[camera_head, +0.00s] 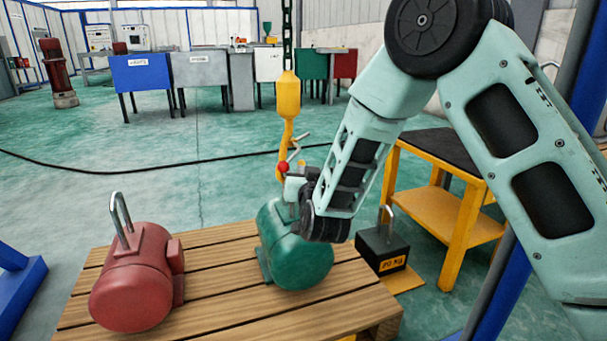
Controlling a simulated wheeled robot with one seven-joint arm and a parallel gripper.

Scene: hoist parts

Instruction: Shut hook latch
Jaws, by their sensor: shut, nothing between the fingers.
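A yellow hoist hook (289,98) hangs from a dark chain (287,35) above the green motor (297,250). Its curved lower part is partly hidden behind my gripper. A small red ball (283,167) shows at the hook's lower part, close to my fingertips. A thin grey metal bar (298,145) slants up and right beside the hook; I cannot tell whether it is the latch. My gripper (290,179) is shut and empty, just above the green motor and beside the hook. Whether it touches the latch, and how far the latch stands open, cannot be made out.
A red motor (133,280) with an upright metal loop stands left on the slatted wooden pallet (215,290). A black weight block (382,248) with a handle stands to the right, near a yellow and black table (450,205). Open green floor lies behind.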

